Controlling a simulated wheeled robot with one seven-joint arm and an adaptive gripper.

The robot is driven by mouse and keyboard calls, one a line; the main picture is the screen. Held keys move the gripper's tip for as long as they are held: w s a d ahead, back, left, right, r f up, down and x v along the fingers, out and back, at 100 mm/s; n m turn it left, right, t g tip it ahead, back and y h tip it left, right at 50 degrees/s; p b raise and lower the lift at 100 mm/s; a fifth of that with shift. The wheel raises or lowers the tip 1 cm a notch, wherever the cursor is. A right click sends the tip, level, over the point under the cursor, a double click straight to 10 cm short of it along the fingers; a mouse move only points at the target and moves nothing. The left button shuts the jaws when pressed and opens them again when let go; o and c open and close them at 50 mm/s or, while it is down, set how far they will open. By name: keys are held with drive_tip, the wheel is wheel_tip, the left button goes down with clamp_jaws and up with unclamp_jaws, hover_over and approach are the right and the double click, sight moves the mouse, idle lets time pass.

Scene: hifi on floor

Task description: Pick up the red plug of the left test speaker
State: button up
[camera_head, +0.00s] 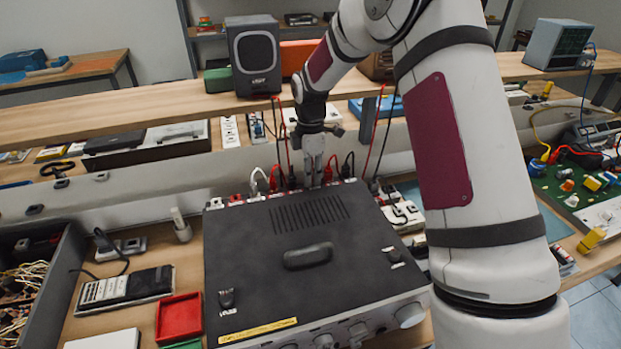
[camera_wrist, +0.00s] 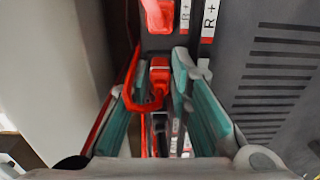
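The amplifier (camera_head: 262,262) is a dark grey box, with plugs and cables along its far edge. My gripper (camera_head: 313,183) points down at that edge. In the wrist view, my gripper (camera_wrist: 160,85) has its two teal-padded fingers apart, one on each side of a red plug (camera_wrist: 159,76). I cannot tell whether they touch it. A red cable loops from this plug past the left finger. Another red plug (camera_wrist: 158,14) sits beyond the fingertips, next to an "R +" label (camera_wrist: 210,18). A dark speaker (camera_head: 255,58) stands on the shelf at the left. The arm hides part of the shelf.
Black and white plugs crowd the amplifier's far edge near my gripper. Red and black cables hang from the shelf (camera_head: 150,109) close to the arm. A red tray (camera_head: 179,317) and a cable-filled box (camera_head: 68,262) lie at the left.

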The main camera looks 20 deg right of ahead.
clamp_jaws()
